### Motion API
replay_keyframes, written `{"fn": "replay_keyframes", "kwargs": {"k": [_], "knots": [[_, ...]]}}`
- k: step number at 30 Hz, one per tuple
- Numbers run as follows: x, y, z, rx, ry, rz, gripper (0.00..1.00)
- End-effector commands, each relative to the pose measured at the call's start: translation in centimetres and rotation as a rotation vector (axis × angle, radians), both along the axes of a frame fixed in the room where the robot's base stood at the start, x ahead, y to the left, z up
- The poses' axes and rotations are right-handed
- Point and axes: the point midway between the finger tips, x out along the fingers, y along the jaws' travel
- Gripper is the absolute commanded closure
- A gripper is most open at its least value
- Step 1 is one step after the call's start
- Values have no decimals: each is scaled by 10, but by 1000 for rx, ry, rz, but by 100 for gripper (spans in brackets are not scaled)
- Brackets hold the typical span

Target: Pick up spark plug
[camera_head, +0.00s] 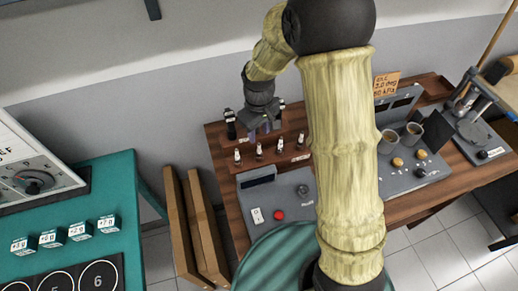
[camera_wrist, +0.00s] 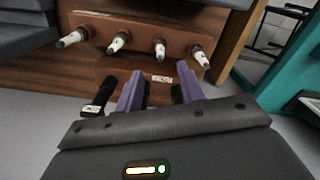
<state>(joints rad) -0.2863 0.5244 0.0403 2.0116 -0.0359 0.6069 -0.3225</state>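Several white-and-dark spark plugs stand in a row on a brown wooden rack (camera_head: 272,164); one is the leftmost plug (camera_head: 237,157), another the rightmost plug (camera_head: 301,139). The wrist view shows the same kind of row, including a plug at far left (camera_wrist: 72,39) and one at far right (camera_wrist: 200,55). My gripper (camera_head: 266,130) hangs pointing down at the rack, behind the row in the head view. In the wrist view its two purple fingers (camera_wrist: 161,76) are spread apart, with no plug between them. The tips appear short of the row.
Black objects flank my gripper, one with a white label (camera_wrist: 96,98). A grey panel with a red button (camera_head: 278,215) lies before the rack. Right are a grey station with cups (camera_head: 388,140) and a press-like tool (camera_head: 474,120). A teal table (camera_head: 125,170) stands left.

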Motion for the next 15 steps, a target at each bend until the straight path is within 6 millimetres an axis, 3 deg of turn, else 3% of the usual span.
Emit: {"fn": "replay_keyframes", "kwargs": {"k": [5, 15], "knots": [[0, 0, -14, 0, 0, 1, 62], [0, 0, -16, -1, 1, 1, 62]]}}
